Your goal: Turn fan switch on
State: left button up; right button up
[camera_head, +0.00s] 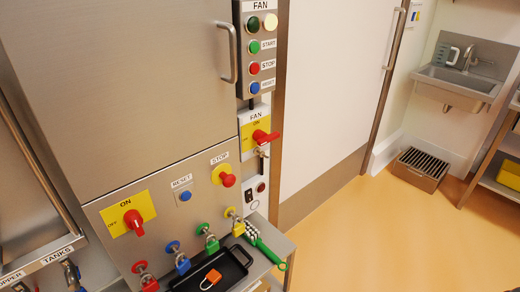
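The fan switch (265,136) is a red rotary handle on a yellow plate, under a label reading FAN, on the narrow column right of the steel cabinet. ON is printed at the top of its plate. Its handle looks roughly sideways; I cannot tell its exact setting. A padlock-like metal piece hangs just below it. Above it, the FAN button panel (257,60) has a dark green lamp, a pale lit-looking lamp, and green START, red STOP and blue RESET buttons. Neither of my grippers is in view.
A second red ON/OFF switch (133,220) sits on the lower steel panel, with a blue RESET button and a red STOP button (227,179). Below are coloured padlocks, a black tray (225,265) and a green brush (266,247). Open floor (370,240) lies right, before a sink (455,85).

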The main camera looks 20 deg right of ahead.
aim_at(262, 138)
jog(key=l+z, duration=0.1)
jog(key=l, duration=0.6)
jog(key=l+z, duration=0.15)
jog(key=l, duration=0.6)
jog(key=l+z, duration=0.1)
jog(key=l, duration=0.6)
jog(key=i+l+z, duration=0.1)
jog(key=l, duration=0.6)
jog(key=i, duration=0.05)
